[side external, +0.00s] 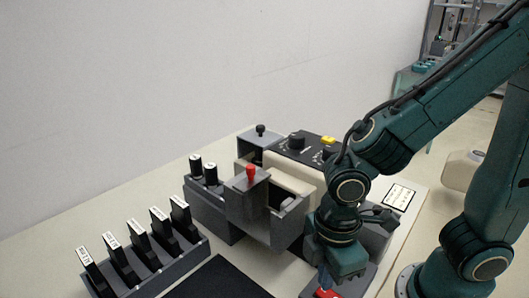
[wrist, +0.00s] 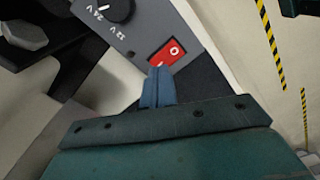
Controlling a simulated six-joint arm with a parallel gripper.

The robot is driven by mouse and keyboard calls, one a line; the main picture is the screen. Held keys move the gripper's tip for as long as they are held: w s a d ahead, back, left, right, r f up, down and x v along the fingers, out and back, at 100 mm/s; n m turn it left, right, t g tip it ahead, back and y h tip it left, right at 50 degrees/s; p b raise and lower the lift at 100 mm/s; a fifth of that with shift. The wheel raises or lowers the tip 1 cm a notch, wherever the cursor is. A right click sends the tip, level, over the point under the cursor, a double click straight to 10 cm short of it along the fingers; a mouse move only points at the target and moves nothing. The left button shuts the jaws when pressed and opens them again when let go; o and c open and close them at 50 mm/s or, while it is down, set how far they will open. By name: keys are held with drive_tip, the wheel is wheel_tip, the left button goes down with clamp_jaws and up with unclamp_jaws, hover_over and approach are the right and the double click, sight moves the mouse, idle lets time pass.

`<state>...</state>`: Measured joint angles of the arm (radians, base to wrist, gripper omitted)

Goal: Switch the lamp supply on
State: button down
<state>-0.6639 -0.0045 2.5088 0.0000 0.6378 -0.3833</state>
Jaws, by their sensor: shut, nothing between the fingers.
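A red rocker switch (wrist: 170,51) sits on a grey panel in the wrist view, with a white O mark at its upper right end. My gripper (wrist: 159,72) is shut and empty, with its blue fingertips at the lower left end of the switch. Whether they touch it, and which way the rocker is tilted, I cannot tell. A black knob (wrist: 110,8) marked 12V and 24V is on the same panel. In the side view a bit of red (side external: 326,293) shows just below my gripper at the bottom edge; the fingertips are mostly hidden there.
A grey box with a red-topped lever (side external: 251,172) stands left of my arm. A black control box (side external: 300,147) with knobs and a yellow button is behind. A rack of labelled black pieces (side external: 150,262) is at the front left. A printed card (side external: 398,197) lies at right.

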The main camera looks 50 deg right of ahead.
drive_tip(key=shift+r, duration=0.1)
wheel_tip(320, 180, up, 7)
idle(1.1)
drive_tip(key=d+r+m+t, duration=0.2)
drive_tip(key=d+r+m, duration=0.2)
drive_tip(key=d+m, duration=0.2)
drive_tip(key=d+r+m+t, duration=0.3)
drive_tip(key=d+m, duration=0.3)
drive_tip(key=d, duration=0.2)
drive_tip(key=shift+s+d+r+t, duration=0.3)
drive_tip(key=shift+s+r, duration=0.1)
drive_tip(key=shift+r, duration=0.1)
drive_tip(key=shift+a, duration=0.1)
